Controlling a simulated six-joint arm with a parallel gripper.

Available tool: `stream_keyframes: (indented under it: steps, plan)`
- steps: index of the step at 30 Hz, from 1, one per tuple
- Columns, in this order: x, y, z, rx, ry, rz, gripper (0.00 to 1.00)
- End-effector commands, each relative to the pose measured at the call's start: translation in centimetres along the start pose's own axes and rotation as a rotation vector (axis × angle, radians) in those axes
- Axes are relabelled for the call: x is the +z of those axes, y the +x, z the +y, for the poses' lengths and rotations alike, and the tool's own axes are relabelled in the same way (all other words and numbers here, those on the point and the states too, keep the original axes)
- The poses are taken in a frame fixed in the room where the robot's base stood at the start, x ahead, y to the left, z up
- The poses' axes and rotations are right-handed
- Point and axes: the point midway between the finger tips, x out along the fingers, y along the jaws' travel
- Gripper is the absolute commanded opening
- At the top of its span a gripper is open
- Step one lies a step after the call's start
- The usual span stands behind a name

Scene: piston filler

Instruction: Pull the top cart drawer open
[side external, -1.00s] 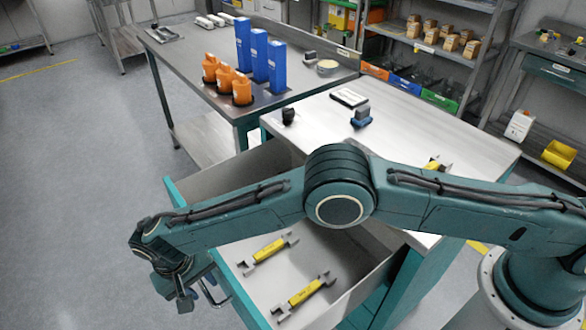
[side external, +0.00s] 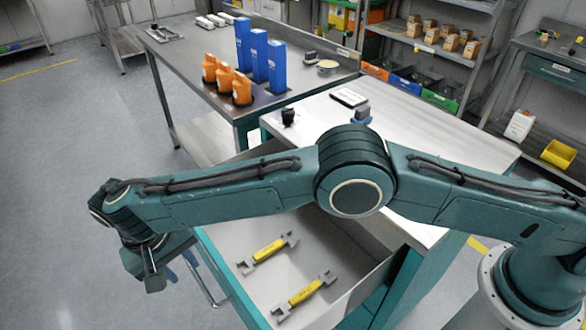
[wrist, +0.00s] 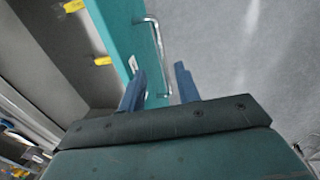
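The top cart drawer (side external: 330,285) stands pulled well out of the teal cart (side external: 425,260). Two grey wrenches with yellow handles (side external: 262,250) lie inside it. The drawer's bar handle (side external: 207,289) is on its teal front, and it also shows in the wrist view (wrist: 156,45). My arm hides part of the drawer's back end.
The cart top (side external: 420,150) carries a few small items. Behind it, a table (side external: 195,50) holds orange and blue parts. Shelves (side external: 445,45) with boxes and bins stand at the back. The floor (side external: 60,170) left of the drawer is clear.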

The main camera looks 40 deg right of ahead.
Motion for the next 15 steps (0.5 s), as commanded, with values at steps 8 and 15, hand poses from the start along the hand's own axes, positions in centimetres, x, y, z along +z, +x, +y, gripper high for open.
stream_keyframes:
  steps: [8, 15]
  plan:
    - [0.0, -1.7, 0.0, 0.003, -0.001, -0.001, 0.32]
    - [0.1, -2.3, 0.0, 0.001, -0.001, -0.003, 0.32]
